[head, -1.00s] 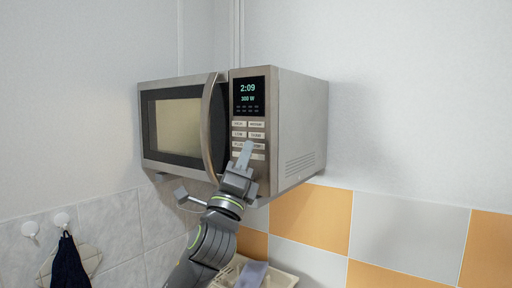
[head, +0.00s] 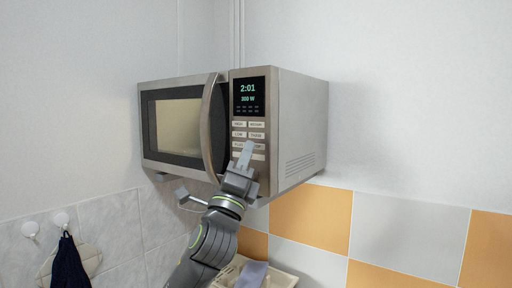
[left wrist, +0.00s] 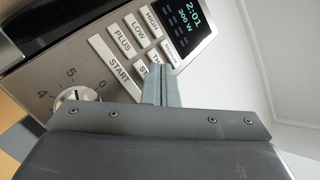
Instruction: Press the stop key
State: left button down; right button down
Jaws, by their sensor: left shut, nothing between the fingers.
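The microwave (head: 302,130) hangs at the corner with its door shut and its display (head: 249,96) lit, reading 2:01 and 300 W. Its keypad is right of the door handle. In the left wrist view, a key beginning "ST" (left wrist: 143,68), beside PLUS (left wrist: 123,39) and START (left wrist: 110,62), is partly hidden by my fingers. My left gripper (head: 247,147) is shut and empty, its fingertips in front of the lower key rows. They also show in the left wrist view (left wrist: 158,72). I cannot tell whether they touch a key. My right gripper is out of view.
The vertical door handle (head: 208,125) stands out just left of the keypad. A numbered dial (left wrist: 76,95) is below the keys. A pale rack (head: 284,279) is under my left arm. A dark cloth (head: 67,262) hangs at lower left. The right wall is clear.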

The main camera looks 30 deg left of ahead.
pick_arm(q)
jog(key=shift+w, duration=0.7)
dwell(0.6)
jog(key=shift+s, duration=0.8)
jog(key=shift+p, duration=0.3)
jog(key=shift+s+a+p, duration=0.15)
jog(key=shift+s+p, duration=0.3)
jog(key=shift+s, duration=2.05)
